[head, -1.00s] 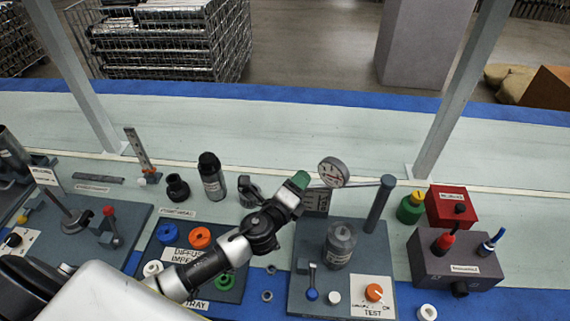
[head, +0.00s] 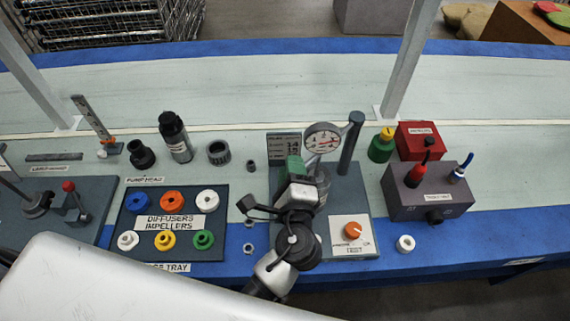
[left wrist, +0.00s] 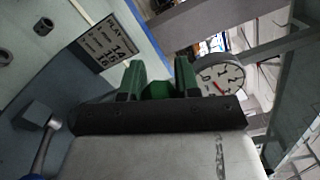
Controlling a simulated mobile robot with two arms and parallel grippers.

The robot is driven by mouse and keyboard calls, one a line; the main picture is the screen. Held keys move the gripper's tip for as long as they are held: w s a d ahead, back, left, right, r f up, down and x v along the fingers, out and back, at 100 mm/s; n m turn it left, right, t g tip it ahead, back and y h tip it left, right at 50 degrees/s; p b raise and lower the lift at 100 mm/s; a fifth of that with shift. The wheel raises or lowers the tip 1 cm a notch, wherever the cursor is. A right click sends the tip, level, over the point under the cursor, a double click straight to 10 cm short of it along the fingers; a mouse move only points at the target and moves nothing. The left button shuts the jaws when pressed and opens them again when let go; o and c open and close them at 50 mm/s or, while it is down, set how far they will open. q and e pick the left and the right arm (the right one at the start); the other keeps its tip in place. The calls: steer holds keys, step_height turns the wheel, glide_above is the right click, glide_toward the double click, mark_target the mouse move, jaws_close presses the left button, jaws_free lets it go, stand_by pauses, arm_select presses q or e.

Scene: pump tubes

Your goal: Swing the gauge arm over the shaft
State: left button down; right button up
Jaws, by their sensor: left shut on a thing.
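The gauge arm carries a round white dial (head: 323,139) with a red needle, beside the upright dark post (head: 351,143) on the test plate. The dial also shows in the left wrist view (left wrist: 220,79), right of the green fingers. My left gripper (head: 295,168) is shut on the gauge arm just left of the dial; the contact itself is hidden. The grey cylinder (head: 323,182) of the shaft station stands below the dial, partly covered by my gripper. The shaft's top cannot be made out. My right gripper is not in view.
The test panel with an orange knob (head: 353,230) lies in front of the post. A red box (head: 418,141) and a grey box (head: 425,195) stand to the right. The diffuser tray (head: 215,248), a black bottle (head: 175,140) and a ring (head: 219,153) are left.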

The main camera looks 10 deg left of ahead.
arm_select(q)
steer(key=shift+s+d+f, duration=0.1)
steer(key=shift+d+f, duration=0.05)
steer(key=shift+d, duration=0.05)
steer(key=c, duration=0.8)
jaws_free()
steer(key=shift+s, duration=0.1)
steer(key=b+v, duration=0.1)
steer(key=v, duration=0.9)
steer(key=shift+s+b, duration=0.35)
steer(key=shift+b, duration=0.05)
steer(key=shift+d, duration=0.1)
